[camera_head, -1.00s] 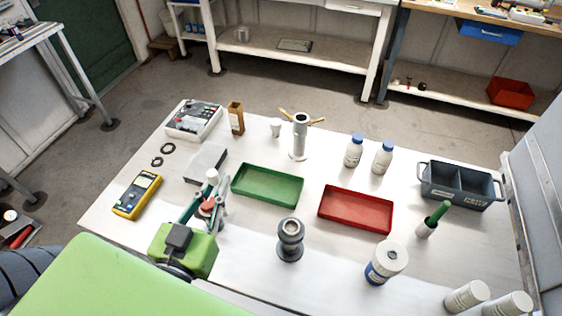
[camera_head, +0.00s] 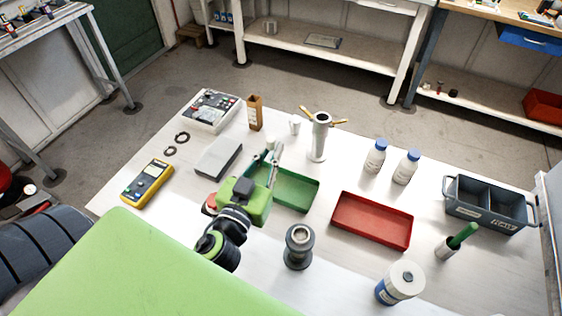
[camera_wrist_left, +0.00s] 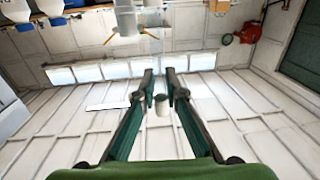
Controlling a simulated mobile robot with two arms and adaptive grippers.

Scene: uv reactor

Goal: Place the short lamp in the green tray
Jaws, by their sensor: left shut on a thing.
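My left gripper (camera_head: 268,160) reaches over the green tray (camera_head: 308,203) from its near left side, fingers pointing to the back of the table. It is shut on a small white piece, seemingly the short lamp (camera_head: 271,143). In the left wrist view the white lamp (camera_wrist_left: 162,106) shows between the fingertips (camera_wrist_left: 162,92). In the head view it appears above the tray's far left part; its exact height is unclear. The arm hides the tray's left part. No right gripper shows.
A red tray (camera_head: 372,220) lies right of the green one. A grey stand with tan handles (camera_head: 319,140) and a white cup (camera_head: 295,126) stand behind. A dark grey cylinder (camera_head: 298,248) stands in front. Also there: a grey box (camera_head: 218,157), two bottles (camera_head: 376,157) and a divided bin (camera_head: 487,203).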

